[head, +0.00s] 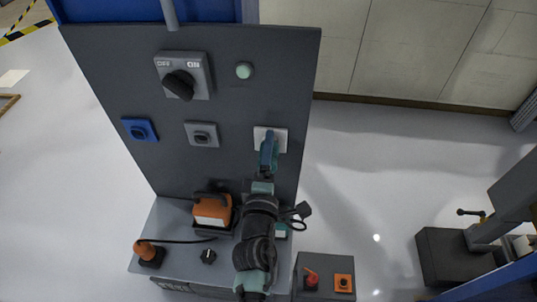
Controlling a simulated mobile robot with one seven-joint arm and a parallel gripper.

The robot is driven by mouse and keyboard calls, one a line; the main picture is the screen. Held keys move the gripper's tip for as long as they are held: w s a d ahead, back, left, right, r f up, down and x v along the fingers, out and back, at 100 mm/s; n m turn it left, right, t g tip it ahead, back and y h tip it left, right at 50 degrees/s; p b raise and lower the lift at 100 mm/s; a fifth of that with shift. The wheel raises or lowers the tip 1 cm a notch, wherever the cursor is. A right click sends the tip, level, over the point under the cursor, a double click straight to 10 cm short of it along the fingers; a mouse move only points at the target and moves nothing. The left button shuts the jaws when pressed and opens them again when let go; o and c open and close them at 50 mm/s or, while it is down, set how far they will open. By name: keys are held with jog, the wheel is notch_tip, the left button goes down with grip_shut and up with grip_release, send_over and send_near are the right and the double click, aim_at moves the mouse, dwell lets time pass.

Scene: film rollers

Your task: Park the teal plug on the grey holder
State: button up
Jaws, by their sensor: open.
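A teal shape, seemingly the teal plug (269,146), shows in front of the white socket plate (281,137) at the panel's lower right. My gripper (265,168) is open, right at this shape. The two overlap in this view, so I cannot tell whether they touch. A small dark post-like piece (208,256) stands on the grey bench; I cannot tell whether it is the grey holder. My arm hides part of the bench.
The dark panel carries an OFF/ON rotary switch (181,80), a pale green button (244,70), a blue socket (138,129) and a grey socket (202,134). An orange device (212,210) and a corded orange plug (149,252) stand on the bench.

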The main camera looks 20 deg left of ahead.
jog(key=shift+c, duration=0.3)
dwell(0.4)
grip_shut()
jog(key=shift+s, duration=0.1)
jog(key=shift+s+f, duration=0.1)
jog(key=shift+f, duration=0.05)
jog(key=shift+v, duration=0.8)
jog(key=shift+r+v, duration=0.1)
jog(key=shift+v, duration=0.9)
jog(key=shift+r+v, duration=0.15)
jog(key=shift+v, duration=0.85)
jog(key=shift+d, duration=0.1)
